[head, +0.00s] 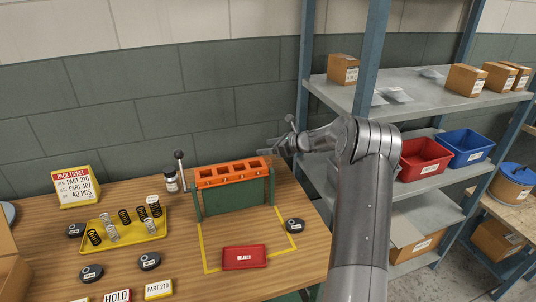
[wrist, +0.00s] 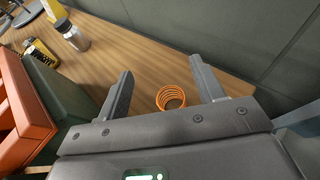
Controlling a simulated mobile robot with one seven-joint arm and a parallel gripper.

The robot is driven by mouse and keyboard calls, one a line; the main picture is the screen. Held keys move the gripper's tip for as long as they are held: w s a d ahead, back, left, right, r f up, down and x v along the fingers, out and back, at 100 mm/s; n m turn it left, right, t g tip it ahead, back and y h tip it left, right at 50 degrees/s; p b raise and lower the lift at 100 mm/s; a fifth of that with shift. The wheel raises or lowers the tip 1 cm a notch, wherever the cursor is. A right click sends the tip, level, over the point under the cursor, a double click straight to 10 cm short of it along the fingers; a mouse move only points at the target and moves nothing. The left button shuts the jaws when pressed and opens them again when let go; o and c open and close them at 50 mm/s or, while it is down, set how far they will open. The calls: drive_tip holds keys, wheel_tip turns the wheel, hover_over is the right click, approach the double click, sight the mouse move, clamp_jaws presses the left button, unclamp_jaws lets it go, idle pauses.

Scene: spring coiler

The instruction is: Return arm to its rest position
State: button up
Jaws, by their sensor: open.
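My arm (head: 358,215) rises at the right of the head view and bends left at the top. The rack's orange part (wrist: 30,110) shows at the left of the wrist view. I do not see the spring in the head view.
A grey shelf unit (head: 420,92) with boxes stands close to the arm's right. A yellow tray (head: 124,233) of springs, a pack ticket (head: 75,186), a red reject tray (head: 244,257) and several black discs (head: 294,225) are on the table. A small bottle (head: 171,181) stands left of the rack.

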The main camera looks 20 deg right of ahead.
idle(0.4)
